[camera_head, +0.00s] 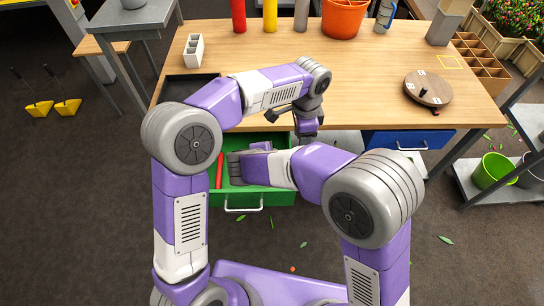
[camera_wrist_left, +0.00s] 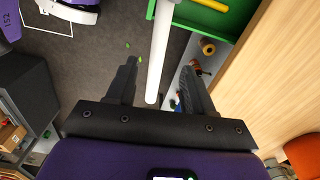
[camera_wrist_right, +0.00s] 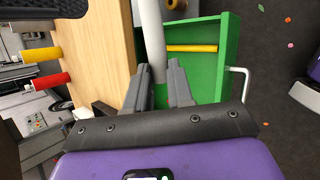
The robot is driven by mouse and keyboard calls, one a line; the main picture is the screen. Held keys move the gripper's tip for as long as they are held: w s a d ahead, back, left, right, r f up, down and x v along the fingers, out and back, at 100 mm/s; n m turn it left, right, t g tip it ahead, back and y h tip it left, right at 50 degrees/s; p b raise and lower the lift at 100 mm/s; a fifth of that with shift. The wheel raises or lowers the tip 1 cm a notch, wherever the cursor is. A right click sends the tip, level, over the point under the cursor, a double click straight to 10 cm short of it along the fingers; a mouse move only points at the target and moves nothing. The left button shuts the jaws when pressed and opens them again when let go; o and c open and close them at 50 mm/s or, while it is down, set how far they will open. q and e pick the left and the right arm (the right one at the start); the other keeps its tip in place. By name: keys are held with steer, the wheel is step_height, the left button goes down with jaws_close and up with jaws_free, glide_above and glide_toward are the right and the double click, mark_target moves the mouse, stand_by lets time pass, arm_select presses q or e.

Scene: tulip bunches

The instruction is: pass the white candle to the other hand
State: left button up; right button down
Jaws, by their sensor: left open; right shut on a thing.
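The white candle (camera_wrist_left: 160,50) runs upright through the left wrist view, between the spread fingers of my left gripper (camera_wrist_left: 159,68), with clear gaps on both sides. My left gripper is open; it also shows in the head view (camera_head: 297,118) above the table's front edge. In the right wrist view the candle (camera_wrist_right: 151,38) comes down between the fingertips of my right gripper (camera_wrist_right: 158,70), which is shut on it. In the head view I cannot make out the candle, and the right fingers are hidden.
A green drawer (camera_head: 262,197) stands open below the table (camera_head: 350,75), with a red candle (camera_head: 219,171) and a yellow one (camera_wrist_right: 192,48) in it. A blue drawer (camera_head: 408,139) is at right. A round wooden board (camera_head: 428,87) lies on the table; the table's middle is clear.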

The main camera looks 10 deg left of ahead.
arm_select(q)
step_height(320, 180, up, 6)
steer(key=w+a+f+n+t+h, duration=0.1)
steer(key=w+a+f+h, duration=0.15)
steer(key=a+f, duration=0.55)
steer(key=w+a+f+n+t+h, duration=0.1)
steer(key=a+f+t+h, duration=0.15)
steer(key=f, duration=0.95)
steer(key=s+d+f+n+g+h, duration=0.1)
steer(key=s+d+f+h, duration=0.15)
steer(key=s, duration=0.35)
steer(key=s+d+f+g+h, duration=0.1)
steer(key=s+d+f+g, duration=0.1)
steer(key=s+d+f, duration=0.25)
steer(key=s+d+f+n+g+h, duration=0.1)
steer(key=s+d+f, duration=0.15)
steer(key=s, duration=0.45)
steer(key=s+a+f+n+y, duration=0.2)
steer(key=s+a+f+n, duration=0.1)
steer(key=n, duration=0.3)
steer(key=s+a+f+n+t+y, duration=0.1)
steer(key=s+a+f+n+y, duration=0.2)
steer(key=f+n, duration=0.3)
steer(key=shift+s+a+n, duration=0.2)
steer(key=shift+s+n, duration=0.4)
steer(key=shift+s, duration=0.15)
